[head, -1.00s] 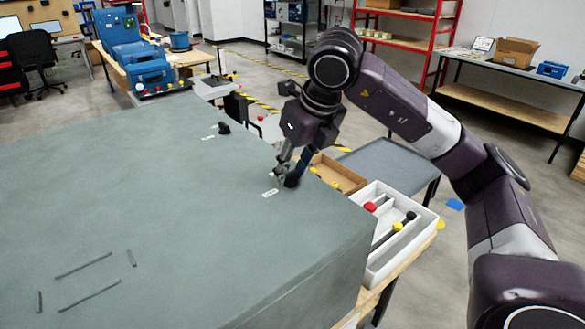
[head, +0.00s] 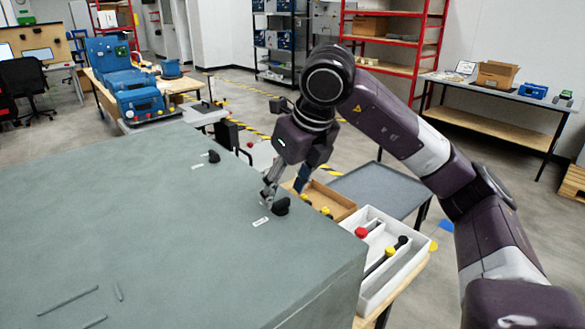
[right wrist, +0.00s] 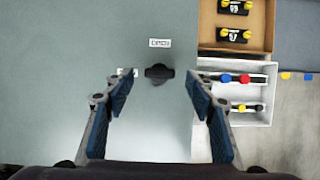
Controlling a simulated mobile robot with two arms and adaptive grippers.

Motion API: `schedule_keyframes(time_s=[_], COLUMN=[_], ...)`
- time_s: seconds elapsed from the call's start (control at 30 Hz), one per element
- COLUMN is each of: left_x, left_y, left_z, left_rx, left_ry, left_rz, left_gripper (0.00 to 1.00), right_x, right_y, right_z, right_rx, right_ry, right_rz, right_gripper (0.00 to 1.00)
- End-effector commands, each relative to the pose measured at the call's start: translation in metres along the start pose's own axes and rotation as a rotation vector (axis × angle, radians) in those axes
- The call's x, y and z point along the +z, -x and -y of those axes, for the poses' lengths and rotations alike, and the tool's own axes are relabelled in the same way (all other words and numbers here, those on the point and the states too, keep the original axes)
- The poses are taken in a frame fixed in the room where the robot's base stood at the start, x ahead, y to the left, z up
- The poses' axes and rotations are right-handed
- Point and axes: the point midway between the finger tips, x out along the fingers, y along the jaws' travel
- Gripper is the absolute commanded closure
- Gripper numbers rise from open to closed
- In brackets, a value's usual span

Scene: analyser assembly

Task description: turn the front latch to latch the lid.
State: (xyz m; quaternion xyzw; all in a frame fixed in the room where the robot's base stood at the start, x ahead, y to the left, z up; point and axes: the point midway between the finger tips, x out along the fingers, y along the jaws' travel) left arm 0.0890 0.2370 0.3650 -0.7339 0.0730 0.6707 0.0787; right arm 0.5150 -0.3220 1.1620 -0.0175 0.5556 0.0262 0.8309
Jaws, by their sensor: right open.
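The grey lid (head: 150,225) is a large flat panel and lies closed. A black latch knob (head: 281,205) stands on it near the right edge, beside a small white label. In the right wrist view this knob (right wrist: 159,72) has its long axis side to side. A label reading OPEN (right wrist: 159,43) is above it, and another label on its left is partly hidden by a finger. My right gripper (head: 283,187) is open just above the knob, its fingers (right wrist: 150,95) apart and empty. My left gripper is not in view.
A second black knob (head: 214,156) stands farther back on the lid. Right of the lid are a white tray (head: 375,290) with coloured-capped parts and a cardboard box (head: 338,205) with yellow-capped parts. A grey table surface (head: 385,185) behind them is clear.

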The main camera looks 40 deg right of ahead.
Motion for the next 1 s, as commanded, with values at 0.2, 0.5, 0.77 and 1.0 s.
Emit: schedule_keyframes(time_s=[0.2,0.5,0.77,1.0], left_x=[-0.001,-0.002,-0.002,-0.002], left_y=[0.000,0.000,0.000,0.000], left_z=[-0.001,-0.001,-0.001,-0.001], left_rx=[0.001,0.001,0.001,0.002], left_ry=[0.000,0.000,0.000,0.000], left_rz=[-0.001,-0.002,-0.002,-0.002], left_gripper=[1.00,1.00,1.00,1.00], right_x=[0.002,0.001,0.001,0.000], right_y=[0.053,0.083,0.093,0.094], right_z=[0.000,0.001,0.000,0.000], right_rx=[-0.001,-0.001,0.000,0.000], right_ry=[-0.001,-0.001,-0.002,-0.002], right_rz=[0.007,0.005,0.002,0.001], right_gripper=[0.49,0.49,0.49,0.49])
